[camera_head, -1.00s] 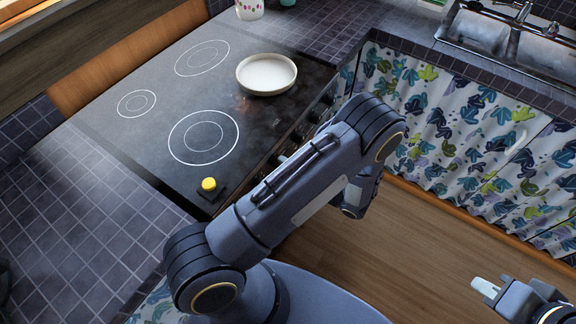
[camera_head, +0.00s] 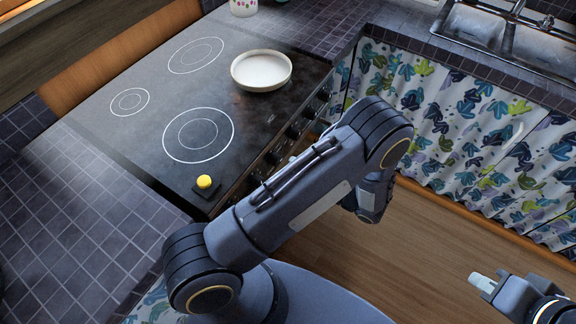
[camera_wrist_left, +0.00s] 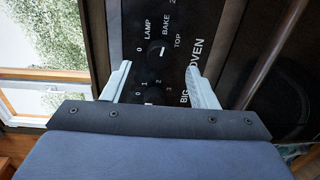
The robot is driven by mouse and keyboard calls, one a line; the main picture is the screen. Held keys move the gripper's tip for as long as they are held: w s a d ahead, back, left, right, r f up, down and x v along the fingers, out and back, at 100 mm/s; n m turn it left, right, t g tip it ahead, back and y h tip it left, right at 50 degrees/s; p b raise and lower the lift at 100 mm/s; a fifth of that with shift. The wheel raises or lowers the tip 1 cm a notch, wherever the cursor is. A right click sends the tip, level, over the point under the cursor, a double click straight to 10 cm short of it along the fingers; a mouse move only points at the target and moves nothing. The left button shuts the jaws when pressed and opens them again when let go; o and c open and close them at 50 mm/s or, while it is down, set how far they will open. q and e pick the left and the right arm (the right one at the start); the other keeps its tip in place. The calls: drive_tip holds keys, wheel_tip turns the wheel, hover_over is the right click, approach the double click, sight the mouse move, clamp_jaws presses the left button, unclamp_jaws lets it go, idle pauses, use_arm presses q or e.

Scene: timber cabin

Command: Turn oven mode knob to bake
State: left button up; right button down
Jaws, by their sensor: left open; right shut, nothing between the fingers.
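The oven mode knob (camera_wrist_left: 155,55) is a round black knob in the left wrist view, ringed by the labels 0, LAMP, BAKE and TOP. It carries a short pale mark; I cannot tell for certain which label it points to. My left gripper (camera_wrist_left: 158,68) is open, with its pale fingers spread left and right of the knob area, and nothing is held. Whether they touch the knob is unclear. In the head view my left arm hides that gripper. My right gripper (camera_head: 482,282) is shut and empty at the lower right, away from the oven.
A second knob (camera_wrist_left: 152,92) labelled BIG, with numbers, lies close below, partly behind my gripper. The black cooktop (camera_head: 150,125) holds a white pan (camera_head: 262,70) and a yellow button (camera_head: 204,182). Patterned curtains (camera_head: 440,125) hang under the sink counter. The wooden floor (camera_head: 420,240) is open.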

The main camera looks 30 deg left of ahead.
use_arm(q)
drive_tip(key=d, duration=0.3)
drive_tip(key=shift+s, duration=0.15)
drive_tip(key=shift+r, duration=0.1)
drive_tip(key=s+a+r+n+g+h, duration=0.3)
drive_tip(key=s+r+n+h, duration=0.3)
drive_tip(key=n, duration=0.4)
drive_tip(key=s+a+r+n+g+h, duration=0.2)
drive_tip(key=s+a+r+n+h, duration=0.25)
drive_tip(key=n+h, duration=0.4)
drive_tip(key=s+d+r+n+t+h, duration=0.1)
drive_tip(key=s+r+n+t+h, duration=0.2)
drive_tip(key=n, duration=0.7)
drive_tip(key=s+d+r+n+t+h, duration=0.2)
drive_tip(key=r+n+t, duration=0.3)
drive_tip(key=n, duration=0.5)
drive_tip(key=shift+s+d+r+t+h, duration=0.2)
drive_tip(key=shift+s+r+t+h, duration=0.3)
drive_tip(key=shift+t+h, duration=0.3)
